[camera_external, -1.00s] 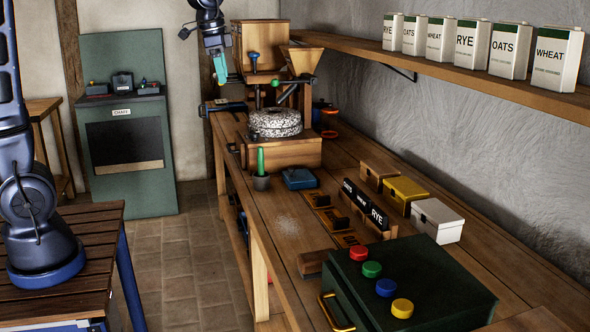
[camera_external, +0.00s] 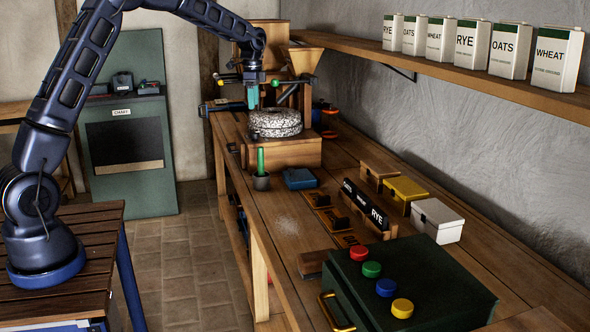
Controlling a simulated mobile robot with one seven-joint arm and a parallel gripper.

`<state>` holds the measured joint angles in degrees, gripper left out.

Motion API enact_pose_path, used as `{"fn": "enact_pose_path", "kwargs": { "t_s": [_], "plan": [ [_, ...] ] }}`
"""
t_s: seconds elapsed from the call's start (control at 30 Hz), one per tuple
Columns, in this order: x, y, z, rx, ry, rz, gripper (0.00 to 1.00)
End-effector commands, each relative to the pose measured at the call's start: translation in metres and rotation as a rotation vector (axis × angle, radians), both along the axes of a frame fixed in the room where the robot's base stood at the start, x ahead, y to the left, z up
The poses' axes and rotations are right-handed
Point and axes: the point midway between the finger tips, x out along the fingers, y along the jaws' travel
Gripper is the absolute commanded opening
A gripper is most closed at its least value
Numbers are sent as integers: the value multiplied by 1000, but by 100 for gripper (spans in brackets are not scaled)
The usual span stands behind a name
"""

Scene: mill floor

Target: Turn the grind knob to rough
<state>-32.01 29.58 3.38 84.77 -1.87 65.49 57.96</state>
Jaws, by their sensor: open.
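The wooden grain mill (camera_external: 296,152) stands at the far end of the bench. It carries speckled round millstones (camera_external: 275,123) and a wooden hopper (camera_external: 304,60). A small green knob (camera_external: 275,83) shows on the mill just right of my gripper. I cannot tell which part is the grind knob, and no rough marking is legible. My gripper (camera_external: 252,104) points down just left of and above the millstones, with teal fingers. It is open and seems empty; whether it touches anything is unclear. My arm hides part of the mill's upper body.
A dark green box with coloured knobs (camera_external: 408,295) fills the near bench. Labelled cartons (camera_external: 508,52) line the shelf at right.

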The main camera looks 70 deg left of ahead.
Motion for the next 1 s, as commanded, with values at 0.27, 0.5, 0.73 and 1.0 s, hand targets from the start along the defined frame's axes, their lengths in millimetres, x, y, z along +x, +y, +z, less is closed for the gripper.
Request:
{"fn": "enact_pose_path", "kwargs": {
  "t_s": [0.27, 0.5, 0.73, 1.0],
  "plan": [
    [2, 7, -17, -3, 4, -5, 54],
    [1, 6, -56, -3, 6, -5, 54],
    [1, 6, -92, -2, 5, -5, 54],
    [1, 6, -112, -1, 3, -5, 54]
  ]
}}
